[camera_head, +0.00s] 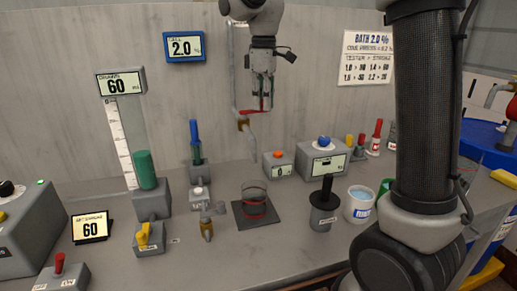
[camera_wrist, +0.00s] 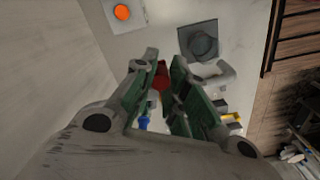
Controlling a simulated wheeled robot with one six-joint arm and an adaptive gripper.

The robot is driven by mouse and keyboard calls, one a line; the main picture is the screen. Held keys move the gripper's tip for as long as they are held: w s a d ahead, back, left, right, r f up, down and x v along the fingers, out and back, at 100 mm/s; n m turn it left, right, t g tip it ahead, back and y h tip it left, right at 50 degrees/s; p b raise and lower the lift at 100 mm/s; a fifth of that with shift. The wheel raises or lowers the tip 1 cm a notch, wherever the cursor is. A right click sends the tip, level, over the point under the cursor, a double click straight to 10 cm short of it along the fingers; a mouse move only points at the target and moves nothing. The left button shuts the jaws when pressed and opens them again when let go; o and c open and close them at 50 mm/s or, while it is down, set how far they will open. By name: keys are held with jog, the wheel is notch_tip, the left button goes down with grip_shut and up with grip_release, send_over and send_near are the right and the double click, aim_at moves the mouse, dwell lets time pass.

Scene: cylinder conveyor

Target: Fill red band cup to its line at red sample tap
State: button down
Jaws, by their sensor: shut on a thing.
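The red band cup (camera_head: 254,203) is a clear cup with a red band, upright on a dark square pad (camera_head: 258,222) on the bench. In the wrist view it shows as a dark round shape (camera_wrist: 205,44); I cannot tell its liquid level. The sample tap (camera_head: 243,124) is on the wall above the cup, with a brass body, a grey spout pointing down and a red handle (camera_head: 246,112). My gripper (camera_head: 262,98) points down at the tap and is shut on the red handle, which shows between the green-padded fingers in the wrist view (camera_wrist: 161,75).
A grey box with an orange button (camera_head: 278,156) and a display box with a blue knob (camera_head: 324,140) stand right of the cup. A small brass tap (camera_head: 206,226) stands left.

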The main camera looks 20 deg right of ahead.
jog(key=shift+s+f, duration=0.1)
jog(key=shift+f, duration=0.05)
jog(key=s+m, duration=0.1)
jog(key=m, duration=0.1)
jog(key=s+m, duration=0.1)
jog(key=m, duration=0.2)
jog(key=s+a+m, duration=0.1)
jog(key=m, duration=0.1)
jog(key=shift+s+m, duration=0.3)
dwell(6.8)
